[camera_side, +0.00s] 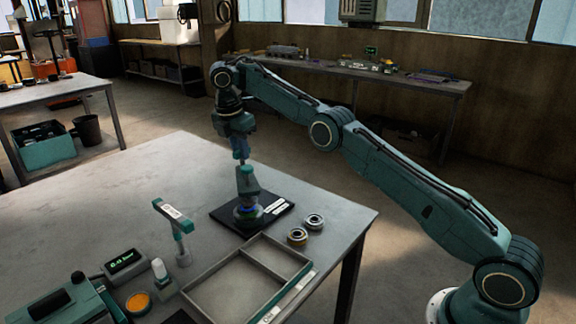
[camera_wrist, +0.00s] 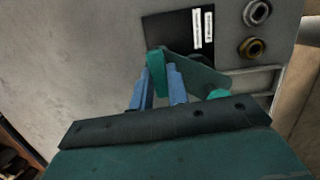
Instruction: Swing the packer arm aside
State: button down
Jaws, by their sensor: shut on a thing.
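The packer arm (camera_side: 247,183), a teal piece, stands over a round metal base (camera_side: 247,214) on a black mat (camera_side: 228,214). My gripper (camera_side: 242,159) points down onto it from above. In the wrist view, my blue fingers (camera_wrist: 160,88) are shut on the upright teal end of the packer arm (camera_wrist: 198,74). Its flat teal part runs from there to the right. The base below is mostly hidden in the wrist view.
Two bearing rings, one silver (camera_side: 313,221) and one brass-coloured (camera_side: 297,236), lie right of the mat. A divided tray (camera_side: 212,276) is in front. A teal-topped stand (camera_side: 182,240) rises left of the mat. The table's left rear is clear.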

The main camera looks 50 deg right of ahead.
jog(key=shift+s+n+t, duration=0.1)
jog(key=shift+n+t, duration=0.2)
jog(key=shift+n, duration=1.7)
jog(key=c, duration=1.4)
grip_release()
jog(key=shift+o, duration=0.2)
jog(key=shift+r, duration=0.1)
jog(key=shift+d+v, duration=0.15)
jog(key=shift+v, duration=0.75)
jog(key=shift+d+v, duration=0.2)
jog(key=shift+v, duration=0.65)
jog(key=shift+d+v, duration=0.15)
jog(key=shift+v, duration=0.75)
jog(key=shift+r, duration=0.2)
